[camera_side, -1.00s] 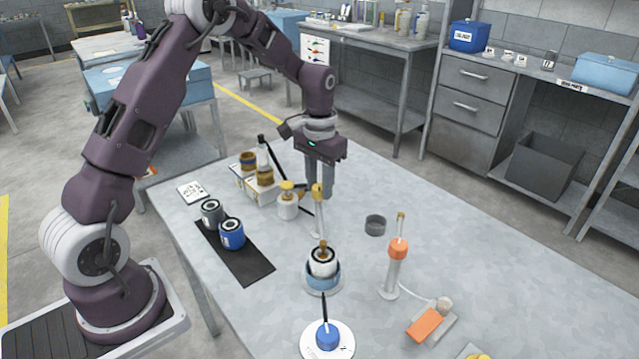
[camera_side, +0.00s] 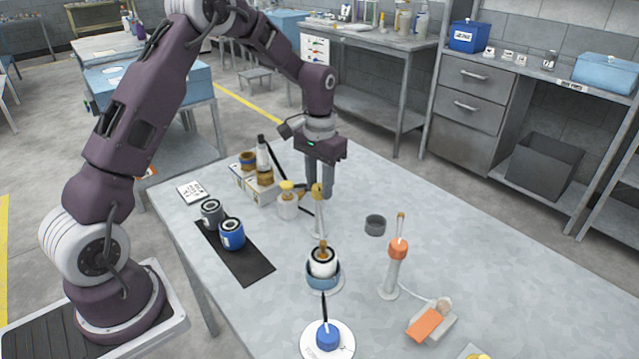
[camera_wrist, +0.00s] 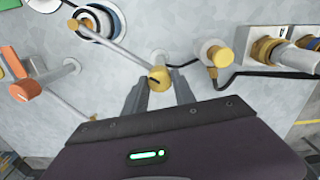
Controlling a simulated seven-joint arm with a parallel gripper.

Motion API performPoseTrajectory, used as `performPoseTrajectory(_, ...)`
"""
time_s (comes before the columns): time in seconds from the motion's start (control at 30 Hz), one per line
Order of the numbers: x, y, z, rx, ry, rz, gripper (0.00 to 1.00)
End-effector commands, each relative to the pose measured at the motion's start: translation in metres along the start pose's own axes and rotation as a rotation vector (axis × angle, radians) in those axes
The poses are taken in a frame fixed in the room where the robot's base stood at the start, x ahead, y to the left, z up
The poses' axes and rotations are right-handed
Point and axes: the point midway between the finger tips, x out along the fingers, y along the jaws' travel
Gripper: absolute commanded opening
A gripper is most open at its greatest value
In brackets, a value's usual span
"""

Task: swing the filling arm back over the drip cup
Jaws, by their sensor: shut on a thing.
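The filling arm (camera_wrist: 118,47) is a pale rod with a yellow knob (camera_wrist: 159,79) at its near end. A small grey cup (camera_side: 375,225), seemingly the drip cup, stands right of the post, apart from the arm.
An orange-capped stand (camera_side: 397,250) is at the right. A yellow-topped bottle (camera_side: 287,200) with a black tube stands close left of the post. Two pots stand on a black mat (camera_side: 245,264). A blue-topped item (camera_side: 327,336) is in front.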

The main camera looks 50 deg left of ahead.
Motion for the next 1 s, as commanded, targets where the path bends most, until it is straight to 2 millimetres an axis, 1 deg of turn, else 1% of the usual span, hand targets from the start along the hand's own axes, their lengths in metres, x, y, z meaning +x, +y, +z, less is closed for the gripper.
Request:
performPoseTrajectory(0.47,-0.0014,-0.0008,-0.0008,-0.003,0.003,-0.001,0.0)
performPoseTrajectory(0.63,-0.0015,-0.0008,-0.0008,-0.034,0.003,-0.001,0.0)
performPoseTrajectory(0.77,-0.0016,-0.001,-0.0008,-0.092,0.003,-0.002,0.0)
performPoseTrajectory(1.0,-0.0019,-0.001,-0.001,-0.287,0.005,-0.001,0.0)
